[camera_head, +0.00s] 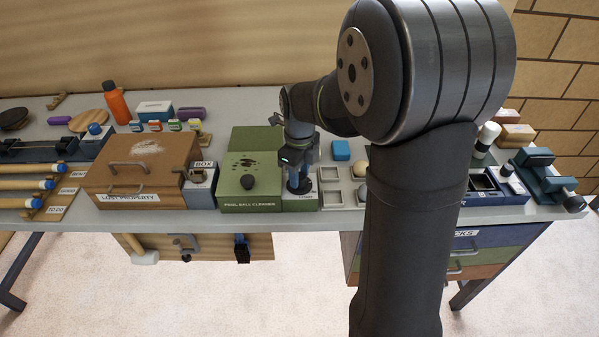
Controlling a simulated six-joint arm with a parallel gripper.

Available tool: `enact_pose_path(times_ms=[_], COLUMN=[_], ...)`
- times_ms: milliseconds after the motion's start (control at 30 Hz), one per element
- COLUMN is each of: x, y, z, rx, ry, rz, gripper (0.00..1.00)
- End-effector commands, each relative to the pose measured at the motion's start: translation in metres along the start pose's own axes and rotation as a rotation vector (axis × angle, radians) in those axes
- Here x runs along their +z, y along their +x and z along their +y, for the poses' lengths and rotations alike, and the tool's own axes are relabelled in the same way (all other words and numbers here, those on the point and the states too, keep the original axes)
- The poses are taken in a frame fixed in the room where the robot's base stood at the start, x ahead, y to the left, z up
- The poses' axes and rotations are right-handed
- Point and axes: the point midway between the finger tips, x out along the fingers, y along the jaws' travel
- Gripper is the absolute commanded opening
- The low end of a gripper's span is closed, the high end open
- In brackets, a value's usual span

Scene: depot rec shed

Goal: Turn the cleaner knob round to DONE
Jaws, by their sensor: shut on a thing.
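The pool ball cleaner (238,192) is a green box labelled "POOL BALL CLEANER" near the front edge of the bench, with a dark round knob on its left part. My gripper (299,188) points down over the right end of the cleaner. It is shut on a dark knob there, which the fingers mostly hide. A small label (306,197) sits just in front of the fingers; its text is too small to read. Which way the held knob points cannot be told.
A wooden lost property box (140,172) and a small grey box (201,186) stand left of the cleaner. A pale tray (332,174) with square compartments lies close on the right. A blue cube (341,150) sits behind it. My arm hides part of the bench.

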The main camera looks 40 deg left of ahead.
Motion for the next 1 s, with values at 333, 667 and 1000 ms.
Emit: enact_pose_path(times_ms=[333,667,1000], x=[0.0001,0.0001,0.0001], y=[0.0005,0.0005,0.0005], z=[0.0005,0.0004,0.0002], rx=[0.001,0.001,0.001], ry=[0.312,0.517,0.598], rz=[0.000,0.000,0.000], gripper=[0.11,0.11,0.11])
